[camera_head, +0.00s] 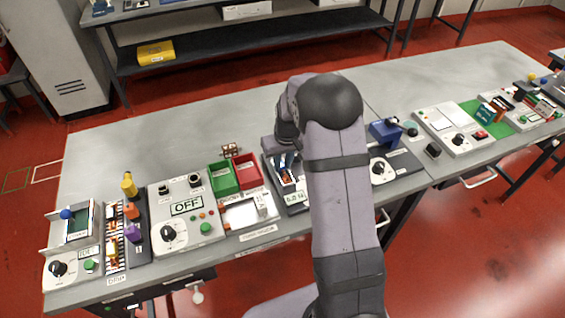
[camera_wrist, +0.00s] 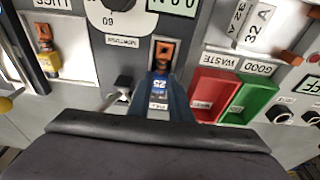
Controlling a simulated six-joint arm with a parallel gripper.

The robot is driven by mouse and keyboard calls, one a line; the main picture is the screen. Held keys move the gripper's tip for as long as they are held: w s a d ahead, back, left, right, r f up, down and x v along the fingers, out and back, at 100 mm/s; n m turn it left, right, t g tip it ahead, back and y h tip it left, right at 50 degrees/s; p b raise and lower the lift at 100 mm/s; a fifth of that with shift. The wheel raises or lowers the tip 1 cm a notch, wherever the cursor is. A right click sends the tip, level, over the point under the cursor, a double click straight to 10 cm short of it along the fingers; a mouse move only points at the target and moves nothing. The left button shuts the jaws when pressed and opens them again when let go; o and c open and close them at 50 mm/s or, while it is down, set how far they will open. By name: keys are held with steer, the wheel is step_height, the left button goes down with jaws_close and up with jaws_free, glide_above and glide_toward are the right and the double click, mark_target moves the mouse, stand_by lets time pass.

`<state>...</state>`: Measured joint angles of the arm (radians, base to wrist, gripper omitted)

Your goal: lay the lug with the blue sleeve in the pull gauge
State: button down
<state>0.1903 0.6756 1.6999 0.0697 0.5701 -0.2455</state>
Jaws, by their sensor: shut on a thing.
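My gripper (camera_wrist: 160,82) points down over the pull gauge (camera_head: 293,197), a dark unit with a lit display. It is shut on the lug with the blue sleeve (camera_wrist: 158,85), which carries a pale "25" marking. The lug's copper-orange end (camera_wrist: 164,50) shows beyond the fingertips, over or in the gauge's narrow slot; I cannot tell whether it rests on the slot floor. In the head view my gripper (camera_head: 287,165) and a small orange patch show over the gauge, partly hidden by my arm.
Red waste bin (camera_head: 247,172) and green good bin (camera_head: 223,179) stand left of the gauge. A lug with a yellow sleeve (camera_wrist: 46,62) lies in a white tray on the wrist view's left. A black knob (camera_wrist: 123,84) stands close to my fingers. Bare bench (camera_head: 190,140) lies behind.

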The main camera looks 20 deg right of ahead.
steer(key=shift+f, duration=0.15)
steer(key=c, duration=1.5)
jaws_free()
steer(key=shift+c, duration=0.2)
step_height(320, 180, up, 7)
steer(key=s+b, duration=0.1)
steer(key=b, duration=0.1)
steer(key=shift+s, duration=0.2)
